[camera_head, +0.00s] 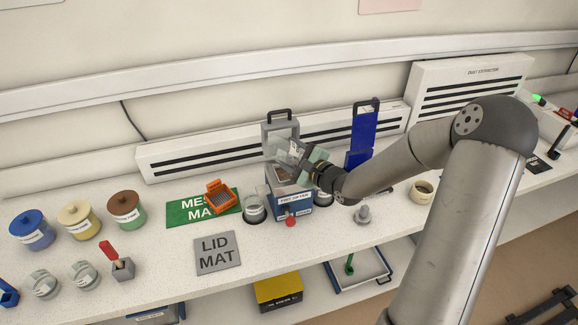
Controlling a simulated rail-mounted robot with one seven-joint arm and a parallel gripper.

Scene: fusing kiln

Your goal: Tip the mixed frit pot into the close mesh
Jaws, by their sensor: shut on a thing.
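My gripper (304,155) is shut on a clear, glassy pot (284,147), which I take to be the frit pot. It is held tilted above the blue and grey frit sifter (294,205); its contents cannot be made out. The gripper and pot hide much of the sifter's top, so I cannot see the close mesh inside it or whether anything is falling. An orange mesh frame (220,196) lies on the green mesh mat (180,213), left of the sifter.
A clear cup (254,209) stands left of the sifter. A tall blue panel (363,128) stands behind right. The grey lid mat (217,253) is bare. Lidded jars (78,220) stand at left. A beige bowl (421,192) sits right, near my arm.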

